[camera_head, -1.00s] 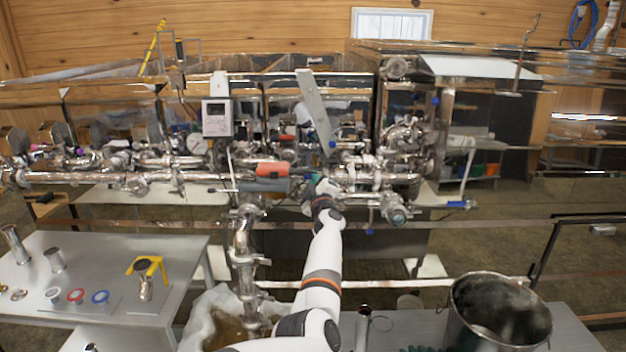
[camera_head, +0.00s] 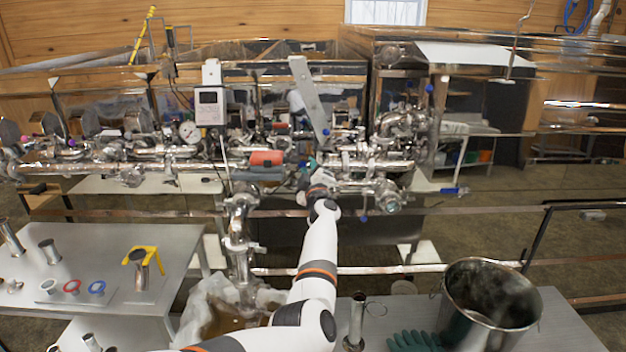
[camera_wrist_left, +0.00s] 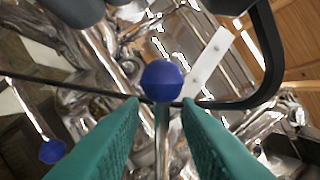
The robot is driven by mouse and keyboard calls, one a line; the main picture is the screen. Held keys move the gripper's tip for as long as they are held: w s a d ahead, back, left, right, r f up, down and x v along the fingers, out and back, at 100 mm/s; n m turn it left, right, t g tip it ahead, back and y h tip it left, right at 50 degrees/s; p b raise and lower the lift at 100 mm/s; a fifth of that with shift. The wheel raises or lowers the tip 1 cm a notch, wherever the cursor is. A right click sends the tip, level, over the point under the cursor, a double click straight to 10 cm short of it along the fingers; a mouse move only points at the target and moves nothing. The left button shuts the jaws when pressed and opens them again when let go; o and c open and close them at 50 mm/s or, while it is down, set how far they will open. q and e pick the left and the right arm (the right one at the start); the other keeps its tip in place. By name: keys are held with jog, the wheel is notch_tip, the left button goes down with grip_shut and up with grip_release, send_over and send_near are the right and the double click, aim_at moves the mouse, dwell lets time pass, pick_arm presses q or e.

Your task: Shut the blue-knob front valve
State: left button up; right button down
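A round blue knob (camera_wrist_left: 162,81) on a thin metal stem is in the middle of the left wrist view. The green fingers of my left gripper (camera_wrist_left: 160,105) stand apart on either side of the stem, with gaps showing on both sides. In the head view my left gripper (camera_head: 312,164) is among the steel pipes and mostly hidden by my own arm. A second blue knob (camera_wrist_left: 52,151) is at the lower left of the wrist view. The head view shows blue knobs above (camera_head: 326,132) and below (camera_head: 364,219) the pipes. My right gripper is out of view.
Steel pipework (camera_head: 120,165) runs across the evaporator front. A black curved bar (camera_wrist_left: 268,50) arches close by the fingers. A large steel pot (camera_head: 490,305) and green gloves (camera_head: 415,342) are on the right bench. A metal table (camera_head: 100,255) stands at left.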

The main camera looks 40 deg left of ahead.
pick_arm(q)
jog(key=p+v, duration=0.7)
jog(key=v, duration=0.4)
jog(key=shift+d, duration=0.15)
